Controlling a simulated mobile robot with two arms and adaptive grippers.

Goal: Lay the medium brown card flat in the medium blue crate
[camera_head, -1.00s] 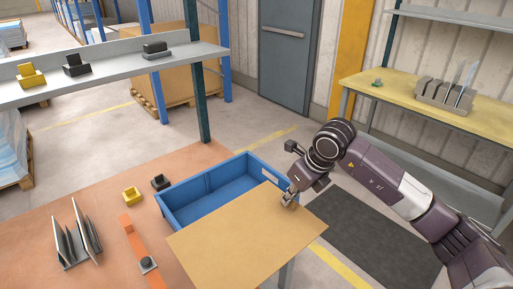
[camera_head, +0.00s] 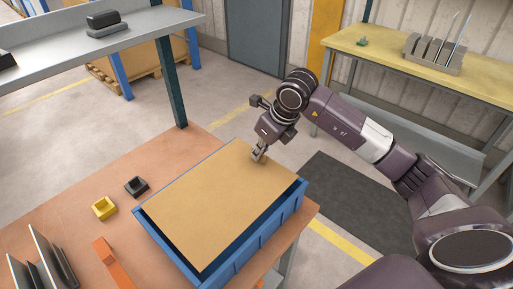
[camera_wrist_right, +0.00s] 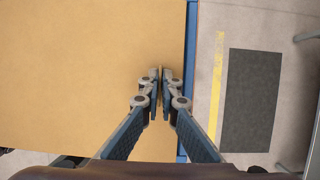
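The medium brown card (camera_head: 215,205) lies over the opening of the medium blue crate (camera_head: 258,240), roughly level and lined up with it. A dark gap shows between the card and the near left rim; the far rim is hidden. I cannot tell whether the card sits above or just inside the rim. My right gripper (camera_head: 258,157) is shut on the card near its far right edge. In the right wrist view its fingertips (camera_wrist_right: 161,74) are together at the card (camera_wrist_right: 80,80), with the blue crate rim (camera_wrist_right: 191,70) just to the right. My left gripper is not in view.
The crate stands on an orange-brown table (camera_head: 135,165). A yellow block (camera_head: 104,208), a black block (camera_head: 136,186), an orange strip (camera_head: 112,265) and a rack of plates (camera_head: 42,262) lie to its left. A grey shelf (camera_head: 150,28) hangs above; a yellow bench (camera_head: 400,65) stands behind.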

